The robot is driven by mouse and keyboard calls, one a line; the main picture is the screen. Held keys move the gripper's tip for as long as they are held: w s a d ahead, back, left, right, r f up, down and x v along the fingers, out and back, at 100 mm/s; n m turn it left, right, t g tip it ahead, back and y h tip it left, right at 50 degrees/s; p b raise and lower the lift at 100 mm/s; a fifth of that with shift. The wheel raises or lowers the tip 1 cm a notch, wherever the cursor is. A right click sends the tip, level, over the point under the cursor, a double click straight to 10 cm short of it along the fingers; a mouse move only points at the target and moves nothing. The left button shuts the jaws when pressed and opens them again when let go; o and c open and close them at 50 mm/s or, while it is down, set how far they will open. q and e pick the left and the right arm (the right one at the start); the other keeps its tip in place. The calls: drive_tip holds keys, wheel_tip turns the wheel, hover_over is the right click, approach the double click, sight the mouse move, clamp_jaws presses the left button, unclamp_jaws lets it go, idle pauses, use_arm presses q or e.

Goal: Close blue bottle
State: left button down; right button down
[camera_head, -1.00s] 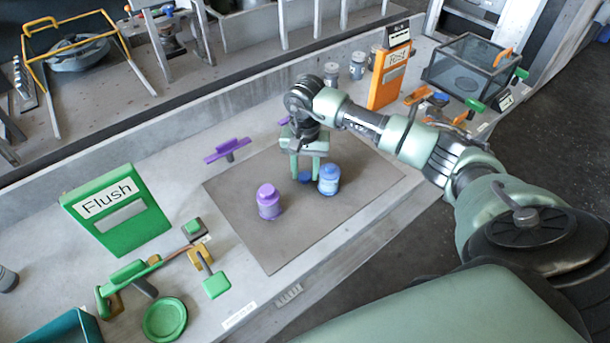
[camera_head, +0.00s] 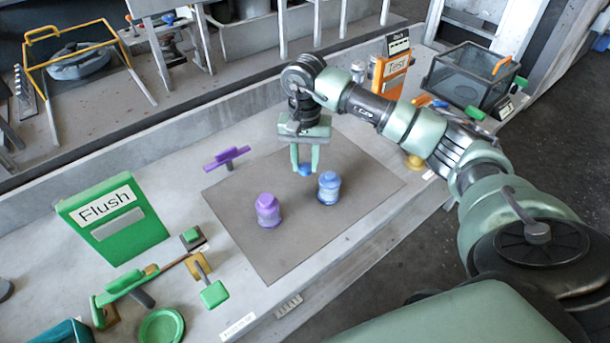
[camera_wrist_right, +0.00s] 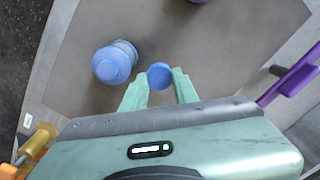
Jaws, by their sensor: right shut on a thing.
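The blue bottle (camera_head: 329,188) stands upright on the dark mat (camera_head: 270,265). In the right wrist view it shows left of the fingers (camera_wrist_right: 115,62). My right gripper (camera_head: 304,171) is shut on a small round blue cap (camera_head: 305,169), which also shows between the fingertips in the right wrist view (camera_wrist_right: 159,75). The cap is held just beside the bottle, to its left and a little higher in the head view, and apart from it. My left gripper is not in view.
A purple bottle (camera_head: 268,210) stands on the mat left of the blue one. A purple handled part (camera_head: 227,158) lies beyond the mat. A green Flush sign (camera_head: 113,219) and green tools are at the left. An orange Test sign (camera_head: 391,74) and a clear box (camera_head: 468,78) stand at the back right.

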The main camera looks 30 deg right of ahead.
sight(305, 166)
wheel_tip(305, 166, up, 14)
drive_tip(key=shift+f+b, duration=0.2)
drive_tip(key=shift+b, duration=0.1)
drive_tip(key=s+a+f+n, duration=0.4)
drive_tip(key=s+a, duration=0.2)
drive_tip(key=s, duration=0.1)
drive_tip(key=s+a+f+n, duration=0.4)
drive_tip(key=s+a+f, duration=0.1)
drive_tip(key=s+a, duration=0.2)
drive_tip(key=shift+s+a, duration=0.25)
drive_tip(key=shift+s, duration=0.4)
